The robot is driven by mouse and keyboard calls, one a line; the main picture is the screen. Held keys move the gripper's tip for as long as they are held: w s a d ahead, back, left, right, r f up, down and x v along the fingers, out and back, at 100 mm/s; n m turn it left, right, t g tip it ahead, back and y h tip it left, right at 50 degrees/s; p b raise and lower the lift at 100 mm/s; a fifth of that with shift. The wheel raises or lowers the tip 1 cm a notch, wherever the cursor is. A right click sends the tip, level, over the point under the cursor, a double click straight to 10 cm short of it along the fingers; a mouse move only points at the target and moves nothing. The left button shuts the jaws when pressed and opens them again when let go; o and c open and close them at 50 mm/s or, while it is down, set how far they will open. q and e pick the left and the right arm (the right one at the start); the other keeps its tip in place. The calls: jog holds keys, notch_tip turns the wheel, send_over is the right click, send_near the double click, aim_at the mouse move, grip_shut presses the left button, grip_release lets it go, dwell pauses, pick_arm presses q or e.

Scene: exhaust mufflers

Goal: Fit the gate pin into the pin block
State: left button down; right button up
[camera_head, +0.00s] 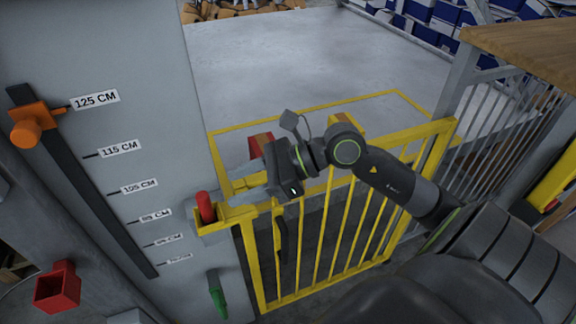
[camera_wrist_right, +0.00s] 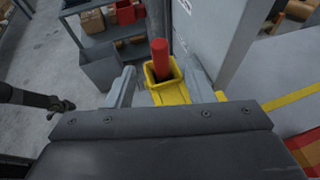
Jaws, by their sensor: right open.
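The red gate pin (camera_head: 206,207) stands upright in the square opening of the yellow pin block (camera_head: 212,227) at the gate's left end, beside the grey panel. In the right wrist view the pin (camera_wrist_right: 160,58) rises out of the yellow block (camera_wrist_right: 172,92); its lower end is hidden inside. My right gripper (camera_head: 232,188) is just right of the pin. Its two grey fingers (camera_wrist_right: 160,85) are open, one on each side of the block and pin, and hold nothing. I cannot tell whether they touch the block. My left gripper is not in view.
The yellow barred gate (camera_head: 330,230) stands below my right arm. The grey panel has a height scale with an orange knob (camera_head: 30,124). An open red box (camera_head: 57,287) and a green handle (camera_head: 217,294) are low at left. Clear floor (camera_head: 290,70) lies beyond the gate.

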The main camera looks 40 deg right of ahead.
jog(key=p+v, duration=0.3)
jog(key=v, duration=0.5)
jog(key=shift+d, duration=0.3)
jog(key=shift+s+r, duration=0.1)
jog(key=shift+r, duration=0.05)
dwell(0.8)
